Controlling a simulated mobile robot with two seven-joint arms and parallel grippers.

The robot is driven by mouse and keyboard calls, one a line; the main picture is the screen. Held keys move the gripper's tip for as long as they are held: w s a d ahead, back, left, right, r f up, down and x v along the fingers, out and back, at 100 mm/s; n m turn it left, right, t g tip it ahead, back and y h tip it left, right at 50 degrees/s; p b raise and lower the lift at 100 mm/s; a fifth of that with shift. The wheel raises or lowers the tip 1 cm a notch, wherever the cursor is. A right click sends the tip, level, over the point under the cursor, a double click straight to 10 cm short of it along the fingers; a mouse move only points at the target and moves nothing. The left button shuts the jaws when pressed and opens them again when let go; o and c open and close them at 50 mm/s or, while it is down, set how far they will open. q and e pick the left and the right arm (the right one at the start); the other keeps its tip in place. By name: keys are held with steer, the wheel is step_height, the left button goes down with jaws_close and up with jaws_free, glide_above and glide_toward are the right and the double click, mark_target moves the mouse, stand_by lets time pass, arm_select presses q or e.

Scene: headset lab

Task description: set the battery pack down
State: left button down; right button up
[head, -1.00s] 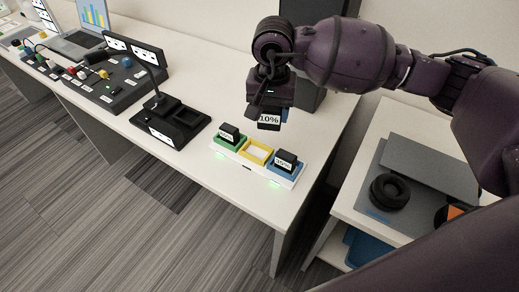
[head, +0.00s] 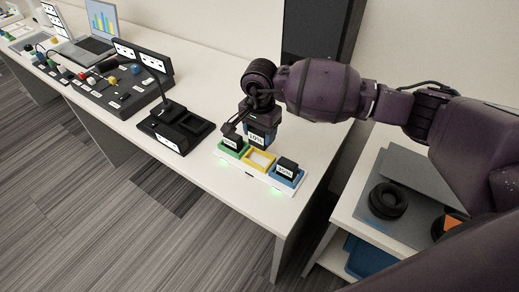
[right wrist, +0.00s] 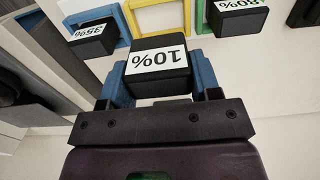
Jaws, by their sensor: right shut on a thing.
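My right gripper (head: 258,127) is shut on a black battery pack (head: 256,138) with a white "10%" label. In the right wrist view the pack (right wrist: 158,72) sits between the blue fingers of the gripper (right wrist: 160,84). The gripper holds it just behind and above the charging tray (head: 245,175), which has green, yellow and blue bays. The yellow bay (head: 261,160) is empty. A black pack (head: 231,143) stands in the green bay and another (head: 287,167) in the blue bay. The wrist view shows the pack apart from the yellow bay (right wrist: 157,15). My left gripper is not in view.
A black stand with a square recess (head: 178,128) is left of the tray. Further left are a control panel (head: 118,85) and a laptop (head: 95,40). A lower side table (head: 340,225) with a black ring-shaped pad (head: 388,200) is at the right. The white tabletop's front edge is close to the tray.

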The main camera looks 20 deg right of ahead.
steer(key=shift+f+b, duration=0.35)
steer(key=shift+f, duration=3.25)
steer(key=shift+f, duration=0.2)
steer(key=o, duration=1)
steer(key=shift+o, duration=0.3)
steer(key=shift+r, duration=0.1)
step_height(320, 180, up, 12)
steer(key=shift+r+p, duration=0.15)
steer(key=shift+p, duration=0.4)
steer(key=shift+s, duration=0.1)
